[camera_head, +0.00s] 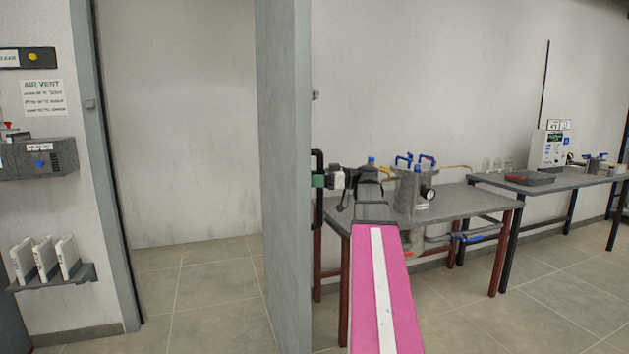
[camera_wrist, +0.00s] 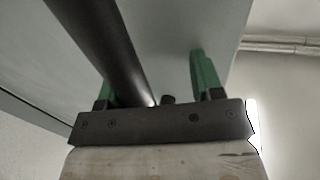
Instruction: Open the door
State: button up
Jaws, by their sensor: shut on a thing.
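The grey door (camera_head: 284,150) stands swung open and shows nearly edge-on in the head view; the doorway to its left is uncovered. Its black vertical bar handle (camera_head: 318,215) is on the right side of the door. My gripper (camera_head: 319,181), with green fingers, is shut on the handle. In the wrist view the dark handle bar (camera_wrist: 100,45) runs between the green fingers of my gripper (camera_wrist: 155,85), in front of the grey door face (camera_wrist: 165,30). The exact contact of the fingers is partly hidden.
A grey table (camera_head: 465,208) with a metal pot (camera_head: 413,190) stands right of the door, close to my arm. A second table (camera_head: 570,181) is farther right. A wall shelf with white binders (camera_head: 47,260) is at left. The floor in the doorway is clear.

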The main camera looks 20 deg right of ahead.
jog(key=o, duration=0.6)
jog(key=v, duration=0.7)
jog(key=shift+s+d, duration=0.2)
jog(key=shift+s, duration=0.05)
jog(key=shift+c, duration=0.2)
jog(key=shift+v, duration=1.15)
jog(key=c, duration=0.3)
jog(key=shift+s+d, duration=0.15)
jog(key=shift+d, duration=0.15)
jog(key=c, duration=0.4)
jog(key=shift+o, duration=0.2)
jog(key=shift+d, duration=0.25)
